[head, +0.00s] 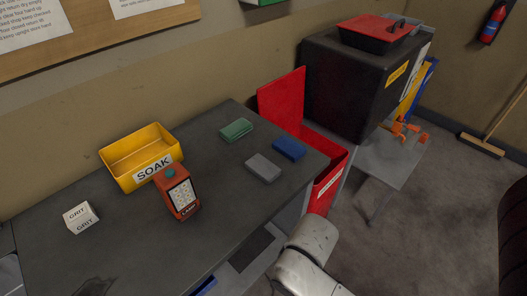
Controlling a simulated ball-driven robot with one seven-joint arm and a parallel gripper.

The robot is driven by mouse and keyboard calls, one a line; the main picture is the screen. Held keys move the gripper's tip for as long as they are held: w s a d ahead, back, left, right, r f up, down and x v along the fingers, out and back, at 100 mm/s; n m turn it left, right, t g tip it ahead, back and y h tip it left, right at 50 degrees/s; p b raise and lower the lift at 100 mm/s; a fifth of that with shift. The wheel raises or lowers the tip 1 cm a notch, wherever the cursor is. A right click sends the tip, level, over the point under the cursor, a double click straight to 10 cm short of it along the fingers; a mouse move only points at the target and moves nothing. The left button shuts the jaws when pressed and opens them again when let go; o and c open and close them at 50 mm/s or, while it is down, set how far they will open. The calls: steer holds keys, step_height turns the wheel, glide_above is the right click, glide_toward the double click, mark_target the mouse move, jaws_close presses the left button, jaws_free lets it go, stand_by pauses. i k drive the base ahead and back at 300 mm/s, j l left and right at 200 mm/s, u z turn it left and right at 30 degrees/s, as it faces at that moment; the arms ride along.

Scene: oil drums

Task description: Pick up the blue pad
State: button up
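The blue pad (288,149) lies flat on the dark bench top (215,228), near its right end. A grey pad (263,168) lies just to its left and nearer to me, and a green pad (236,130) lies further left and back. A pale grey part of my arm shows at the bottom, in front of the bench. My gripper's fingers do not show, so I cannot see their state. Nothing covers the blue pad.
A yellow bin marked SOAK (126,177), a red device (178,195) and a white GRIT box (81,217) stand on the bench's left. An open red container (327,183) stands at its right end. A black box (350,85) is behind. Bench around the pads is clear.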

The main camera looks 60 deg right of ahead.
mark_target(292, 150)
steer(key=l, duration=0.6)
steer(key=k+l+u, duration=0.1)
steer(key=l, duration=0.55)
steer(key=k+l, duration=0.1)
steer(key=l, duration=0.5)
steer(key=u, duration=0.05)
